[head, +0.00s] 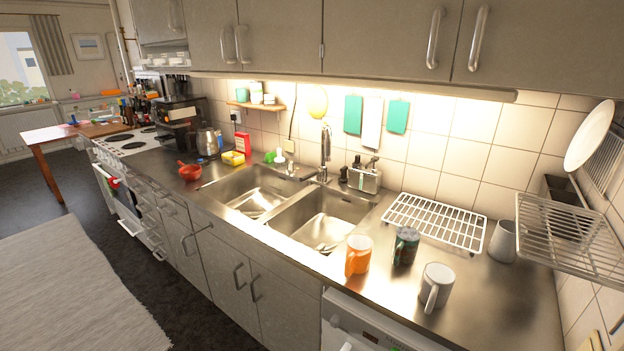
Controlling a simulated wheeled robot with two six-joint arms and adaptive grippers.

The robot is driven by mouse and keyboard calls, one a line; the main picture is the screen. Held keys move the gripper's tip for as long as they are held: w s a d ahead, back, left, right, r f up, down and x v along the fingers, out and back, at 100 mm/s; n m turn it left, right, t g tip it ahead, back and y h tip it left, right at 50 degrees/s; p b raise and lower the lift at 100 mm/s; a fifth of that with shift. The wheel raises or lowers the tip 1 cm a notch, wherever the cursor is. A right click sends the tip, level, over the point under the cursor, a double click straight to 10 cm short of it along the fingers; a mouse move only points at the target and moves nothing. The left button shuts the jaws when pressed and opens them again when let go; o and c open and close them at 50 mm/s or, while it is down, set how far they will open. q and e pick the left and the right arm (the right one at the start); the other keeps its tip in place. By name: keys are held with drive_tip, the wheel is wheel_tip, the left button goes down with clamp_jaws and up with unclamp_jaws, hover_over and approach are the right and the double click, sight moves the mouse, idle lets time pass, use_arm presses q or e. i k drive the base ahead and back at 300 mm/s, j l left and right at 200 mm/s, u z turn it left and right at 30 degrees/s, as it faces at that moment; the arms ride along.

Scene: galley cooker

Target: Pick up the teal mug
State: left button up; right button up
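A dark teal mug (405,248) with a lighter pattern stands upright on the steel counter, right of the double sink. It stands between an orange mug (359,256) on its left and a light grey mug (437,287) nearer the front on its right. The teal mug's handle is hard to make out. Neither of my grippers shows in the head view.
A white wire rack (437,221) lies behind the mugs. Cabinets (390,40) overhang the back. The counter right of the grey mug is clear.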

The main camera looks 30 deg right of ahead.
sight(403, 249)
drive_tip(key=i+j+z, duration=0.2)
drive_tip(key=z, duration=0.2)
drive_tip(key=i+j+z, duration=0.6)
drive_tip(key=z, duration=0.15)
drive_tip(key=i+j+z, duration=0.15)
drive_tip(key=j+z, duration=0.25)
drive_tip(key=i+j+z, duration=0.1)
drive_tip(key=j+z, duration=0.25)
drive_tip(key=j, duration=0.15)
drive_tip(key=j+z, duration=0.4)
drive_tip(key=i+j, duration=0.05)
